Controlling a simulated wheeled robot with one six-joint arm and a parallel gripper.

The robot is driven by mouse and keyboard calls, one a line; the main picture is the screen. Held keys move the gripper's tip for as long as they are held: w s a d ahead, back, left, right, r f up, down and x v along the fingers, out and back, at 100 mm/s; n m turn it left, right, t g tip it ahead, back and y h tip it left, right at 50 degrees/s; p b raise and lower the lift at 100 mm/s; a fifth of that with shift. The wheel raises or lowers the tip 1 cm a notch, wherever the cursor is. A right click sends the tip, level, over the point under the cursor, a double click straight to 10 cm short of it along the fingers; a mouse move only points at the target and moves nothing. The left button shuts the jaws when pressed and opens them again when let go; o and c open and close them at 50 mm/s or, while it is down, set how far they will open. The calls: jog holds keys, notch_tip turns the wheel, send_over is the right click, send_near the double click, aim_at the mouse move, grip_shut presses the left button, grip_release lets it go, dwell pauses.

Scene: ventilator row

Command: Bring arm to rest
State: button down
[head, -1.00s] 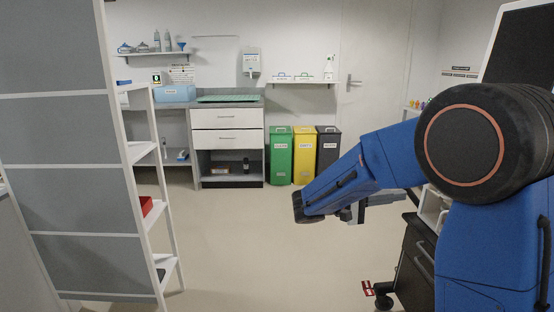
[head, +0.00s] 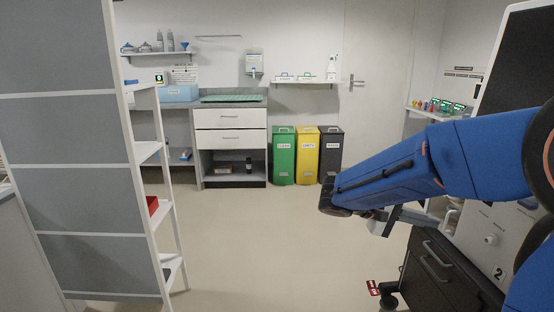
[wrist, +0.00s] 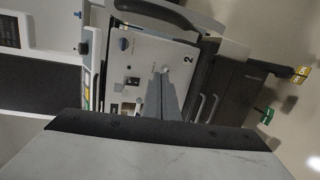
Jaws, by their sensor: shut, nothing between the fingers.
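My blue arm (head: 400,172) reaches in from the right edge in the head view. My grey gripper (head: 385,221) hangs beneath its far end, mostly hidden behind the arm. In the wrist view the narrow fingers of my gripper (wrist: 163,97) are together with nothing between them. They show in front of the pale panel of the ventilator (wrist: 145,55) marked 2; I cannot tell the gap. The ventilator (head: 492,238) also shows at the right in the head view, partly covered by my arm.
A dark drawer cart (head: 432,275) with a red-tagged caster stands under the ventilator. A white shelf rack (head: 150,152) with a grey panel stands at the left. Green, yellow and grey bins (head: 308,155) stand by the back wall. The middle floor is clear.

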jog(key=s+f+y, duration=0.3)
jog(key=s+y, duration=0.1)
jog(key=s, duration=0.3)
jog(key=s+f+y, duration=0.3)
jog(key=s, duration=0.4)
jog(key=s+a+f+t+y, duration=0.2)
jog(key=s+a+t+y, duration=0.3)
jog(key=a, duration=0.5)
jog(key=shift+s+f+m+t+y, duration=0.3)
jog(key=shift+s+f+y, duration=0.1)
jog(key=shift+s+y, duration=1)
